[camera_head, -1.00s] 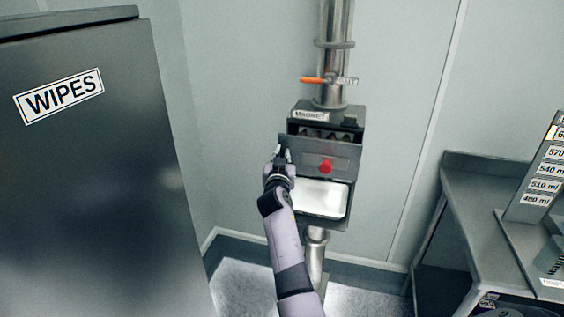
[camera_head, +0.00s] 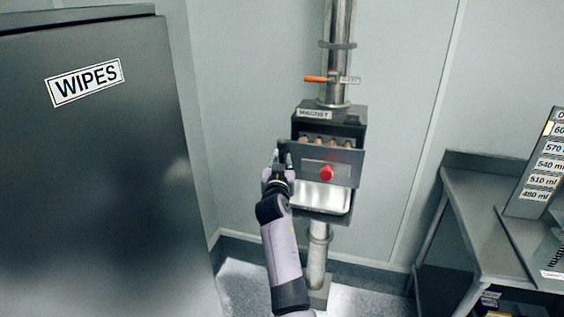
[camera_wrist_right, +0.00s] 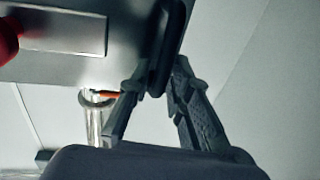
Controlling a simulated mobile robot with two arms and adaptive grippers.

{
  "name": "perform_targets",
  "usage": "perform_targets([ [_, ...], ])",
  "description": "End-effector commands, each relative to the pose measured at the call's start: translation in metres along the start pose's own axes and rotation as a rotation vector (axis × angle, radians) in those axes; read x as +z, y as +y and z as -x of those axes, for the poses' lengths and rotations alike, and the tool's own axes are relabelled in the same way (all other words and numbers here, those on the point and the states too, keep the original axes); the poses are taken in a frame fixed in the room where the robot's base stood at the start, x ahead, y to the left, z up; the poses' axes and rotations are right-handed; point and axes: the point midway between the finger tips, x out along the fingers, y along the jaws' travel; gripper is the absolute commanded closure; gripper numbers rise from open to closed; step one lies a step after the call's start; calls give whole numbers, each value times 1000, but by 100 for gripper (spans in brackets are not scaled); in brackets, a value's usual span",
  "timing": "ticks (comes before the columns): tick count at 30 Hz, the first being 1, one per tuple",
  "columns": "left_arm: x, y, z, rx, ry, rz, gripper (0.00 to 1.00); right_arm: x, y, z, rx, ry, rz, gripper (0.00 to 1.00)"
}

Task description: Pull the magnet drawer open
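The magnet drawer's dark front panel (camera_head: 346,161) stands out from the housing labelled MAGNET (camera_head: 357,133), so the drawer is partly open. Brownish tubes (camera_head: 318,141) show in the gap behind the panel. A red knob (camera_head: 326,173) sits on the panel and also shows at the upper left in the right wrist view (camera_wrist_right: 8,42). My right gripper (camera_head: 282,158) is at the panel's left side. In the right wrist view its fingers (camera_wrist_right: 157,82) close on a dark bar handle (camera_wrist_right: 168,40). My left gripper is not in view.
A shallow metal tray (camera_head: 322,197) is below the drawer front. A pipe with an orange-handled valve (camera_head: 315,79) rises above the housing. A dark WIPES cabinet (camera_head: 110,190) stands at the left, a steel table (camera_head: 485,205) at the right.

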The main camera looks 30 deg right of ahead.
Motion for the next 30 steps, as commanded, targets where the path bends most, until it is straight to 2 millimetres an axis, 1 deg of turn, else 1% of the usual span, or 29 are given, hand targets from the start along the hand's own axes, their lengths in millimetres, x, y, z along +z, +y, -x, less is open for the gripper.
perform_targets([
  [1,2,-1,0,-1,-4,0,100,0,0,0,0,-1,0,76],
  [4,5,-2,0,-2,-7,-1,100,1,0,0,1,-2,1,69],
  [5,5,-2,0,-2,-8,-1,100,1,0,0,1,-2,1,68],
  [12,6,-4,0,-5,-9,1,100,1,0,0,1,-2,1,68],
  [15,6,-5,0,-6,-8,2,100,-4,1,0,2,-1,0,68],
  [17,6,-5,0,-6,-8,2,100,-11,1,-1,2,0,-1,68],
  [20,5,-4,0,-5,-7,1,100,-28,0,0,0,3,-1,68],
  [24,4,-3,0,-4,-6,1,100,-57,0,-1,0,2,-3,68],
  [27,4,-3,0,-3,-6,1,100,-74,0,-1,0,1,-2,68],
  [30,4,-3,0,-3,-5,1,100,-88,0,-1,1,0,-1,68],
])
